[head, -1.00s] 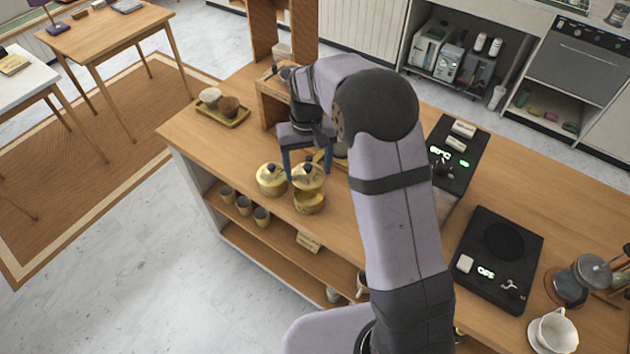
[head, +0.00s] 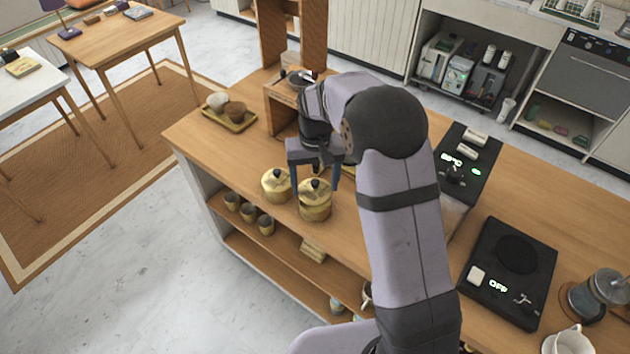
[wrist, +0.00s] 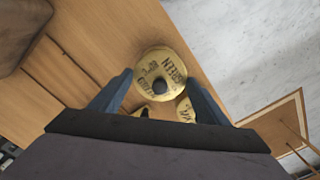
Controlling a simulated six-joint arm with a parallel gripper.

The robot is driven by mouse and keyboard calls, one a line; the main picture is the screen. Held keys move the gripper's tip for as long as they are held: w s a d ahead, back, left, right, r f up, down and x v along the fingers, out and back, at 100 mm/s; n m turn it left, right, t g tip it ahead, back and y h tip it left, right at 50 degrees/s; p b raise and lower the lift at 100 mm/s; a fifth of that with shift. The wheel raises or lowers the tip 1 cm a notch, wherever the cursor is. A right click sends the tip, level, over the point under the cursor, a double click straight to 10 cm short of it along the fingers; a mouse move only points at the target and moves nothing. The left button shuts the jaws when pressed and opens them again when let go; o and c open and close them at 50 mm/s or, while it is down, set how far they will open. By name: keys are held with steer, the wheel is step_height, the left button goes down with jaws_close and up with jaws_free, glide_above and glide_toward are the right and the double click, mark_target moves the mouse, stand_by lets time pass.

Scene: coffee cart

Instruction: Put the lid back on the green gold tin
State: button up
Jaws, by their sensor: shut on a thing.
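The green gold tin (head: 315,213) stands upright on the wooden counter, a short gold cylinder. Its gold lid (head: 304,190) with a dark round knob is on top of it, level, with no gap that I can make out. The lid (wrist: 147,67) faces me in the wrist view, and its lettering includes "GREEN". My gripper (head: 316,190) points down over the tin, with its blue fingers either side of the lid and shut on it. The wrist view shows the fingers at both sides of the lid too. The tin's body is mostly hidden there.
A second lidded gold tin (head: 276,188) stands close to the left finger. A tray (head: 241,128) with two cups is at the back left. Scales (head: 509,272) stand on the right. The counter's front edge is near the tins, with a shelf of cups below.

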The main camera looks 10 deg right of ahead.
mark_target(315, 190)
steer(key=shift+f+b, duration=0.6)
steer(key=shift+f, duration=0.8)
steer(key=shift+f+p, duration=0.15)
steer(key=shift+p, duration=0.35)
stand_by(2.1)
steer(key=o, duration=1.3)
steer(key=shift+o, duration=0.2)
steer(key=shift+r+p, duration=2.9)
steer(key=shift+r, duration=0.6)
jaws_close()
